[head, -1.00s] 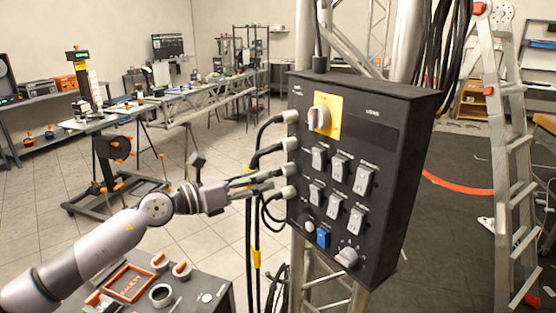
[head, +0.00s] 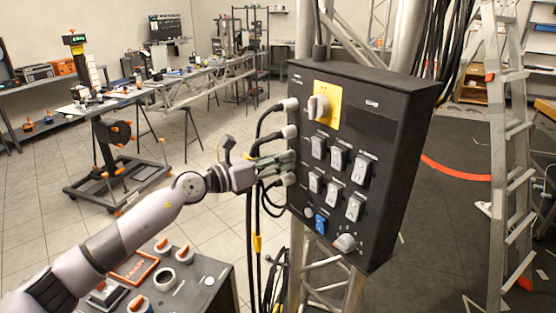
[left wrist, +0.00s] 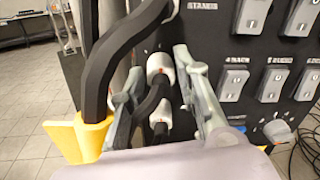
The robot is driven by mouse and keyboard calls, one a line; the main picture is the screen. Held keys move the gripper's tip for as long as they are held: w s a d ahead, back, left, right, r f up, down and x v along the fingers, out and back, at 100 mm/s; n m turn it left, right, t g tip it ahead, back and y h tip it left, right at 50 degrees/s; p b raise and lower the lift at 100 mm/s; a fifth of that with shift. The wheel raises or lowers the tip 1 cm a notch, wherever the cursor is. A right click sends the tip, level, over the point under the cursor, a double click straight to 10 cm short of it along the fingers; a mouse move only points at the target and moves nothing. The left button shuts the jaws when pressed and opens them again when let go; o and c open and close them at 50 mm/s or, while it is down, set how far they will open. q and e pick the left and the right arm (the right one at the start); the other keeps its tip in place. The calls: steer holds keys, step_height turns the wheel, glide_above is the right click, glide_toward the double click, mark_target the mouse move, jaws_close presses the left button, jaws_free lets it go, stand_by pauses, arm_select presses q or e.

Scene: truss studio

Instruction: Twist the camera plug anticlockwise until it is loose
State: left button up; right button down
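A black control box (head: 352,215) hangs on a truss, with a column of pale cable plugs on its left side. The top plug (head: 289,104), the second plug (head: 289,131) and the lowest plug (head: 286,180) show in the head view; my fingers mostly cover the one between. My left gripper (head: 285,160) is at that third plug, fingers pointing at the box. In the left wrist view its fingers (left wrist: 158,66) stand apart on either side of a white plug (left wrist: 160,66), with a gap visible. Another plug (left wrist: 158,118) sits below. I cannot read which label marks the camera plug. My right gripper is out of view.
Black cables (head: 250,205) hang from the plugs close to my left gripper. A yellow cable clip (left wrist: 80,137) is near the fingers at left. A cart (head: 185,275) stands below my left arm, and a ladder (head: 512,150) is at the right.

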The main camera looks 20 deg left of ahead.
arm_select(q)
jaws_close()
steer(key=shift+a+n+p, duration=0.1)
steer(key=shift+n+p, duration=3.95)
steer(key=shift+n, duration=0.45)
steer(key=shift+o, duration=2.1)
jaws_free()
